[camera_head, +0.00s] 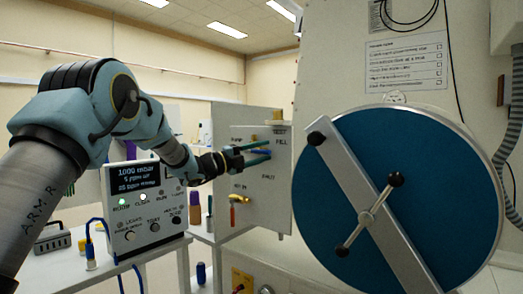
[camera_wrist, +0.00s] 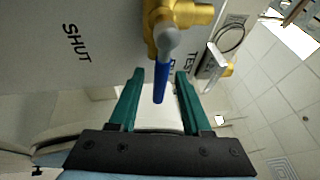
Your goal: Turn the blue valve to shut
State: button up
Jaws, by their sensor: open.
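The blue valve handle (camera_wrist: 160,85) is a thin lever on a brass valve body (camera_wrist: 183,14), mounted on a pale panel. In the wrist view it points down the picture, its tip between the two teal fingers of my gripper (camera_wrist: 160,74). Gaps show on both sides, so the fingers appear apart from it. The word SHUT (camera_wrist: 76,42) is printed on the panel to the left; TEST stands to the right. In the head view my gripper (camera_head: 269,150) reaches the panel (camera_head: 265,185), with the blue handle (camera_head: 260,153) partly hidden between the fingers.
A valve with an orange-red handle (camera_head: 239,198) sits lower on the panel. A large blue round door (camera_head: 440,180) with a grey bar and handle stands close on the right. A readout box (camera_head: 145,205) stands on the bench under my arm.

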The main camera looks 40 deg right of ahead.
grip_shut()
dwell(0.4)
dwell(1.0)
